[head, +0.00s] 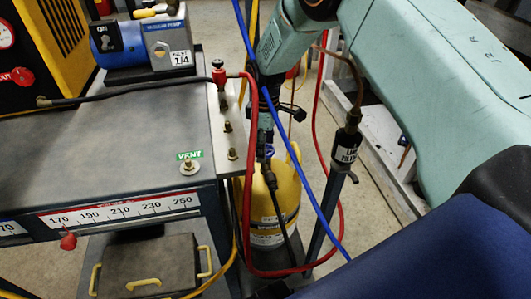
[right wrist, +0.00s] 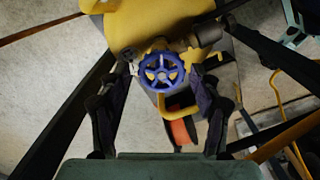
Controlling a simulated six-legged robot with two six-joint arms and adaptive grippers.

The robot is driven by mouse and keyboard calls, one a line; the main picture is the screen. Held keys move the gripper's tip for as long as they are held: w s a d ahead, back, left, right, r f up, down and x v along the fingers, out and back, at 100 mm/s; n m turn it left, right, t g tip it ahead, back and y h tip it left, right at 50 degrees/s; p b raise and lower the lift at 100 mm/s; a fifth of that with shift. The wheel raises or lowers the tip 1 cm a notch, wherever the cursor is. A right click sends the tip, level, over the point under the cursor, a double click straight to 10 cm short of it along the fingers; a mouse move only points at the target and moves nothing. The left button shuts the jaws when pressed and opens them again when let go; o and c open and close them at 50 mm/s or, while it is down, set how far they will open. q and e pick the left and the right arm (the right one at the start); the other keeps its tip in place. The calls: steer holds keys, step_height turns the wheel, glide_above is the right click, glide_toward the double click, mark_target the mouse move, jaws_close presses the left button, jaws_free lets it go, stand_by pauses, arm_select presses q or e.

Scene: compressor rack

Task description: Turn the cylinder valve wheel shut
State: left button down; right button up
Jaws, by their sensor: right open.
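The blue spoked valve wheel (right wrist: 161,71) sits on top of the yellow cylinder (right wrist: 140,25), near the middle of the right wrist view. My right gripper (right wrist: 162,88) is open, with one dark finger on each side of the wheel. Gaps show between the fingers and the rim, and I see no contact. In the head view, my right gripper (head: 265,142) points down over the yellow cylinder (head: 268,215) and hides most of the wheel; only a bit of blue shows. My left gripper is not in view.
A grey bench (head: 120,140) with a VENT fitting (head: 189,166) stands left of the cylinder. A red hose (head: 247,190) and a blue hose (head: 297,170) run close by my right gripper. A black LINE FILTER (head: 346,146) hangs to the right.

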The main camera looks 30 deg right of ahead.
steer(key=n+b, duration=0.2)
steer(key=shift+s+r+n, duration=0.1)
steer(key=shift+s+n, duration=0.1)
steer(key=shift+n, duration=0.2)
steer(key=shift+w+r+n+p, duration=0.1)
steer(key=shift+w+n+p, duration=0.05)
steer(key=shift+n+p, duration=0.9)
steer(key=shift+r+n+p, duration=0.15)
steer(key=shift+n+p, duration=0.15)
steer(key=shift+n, duration=0.85)
steer(key=n+p, duration=0.1)
steer(key=n, duration=0.2)
steer(key=shift+f, duration=0.2)
steer(key=shift+n, duration=0.7)
steer(key=shift+c, duration=0.4)
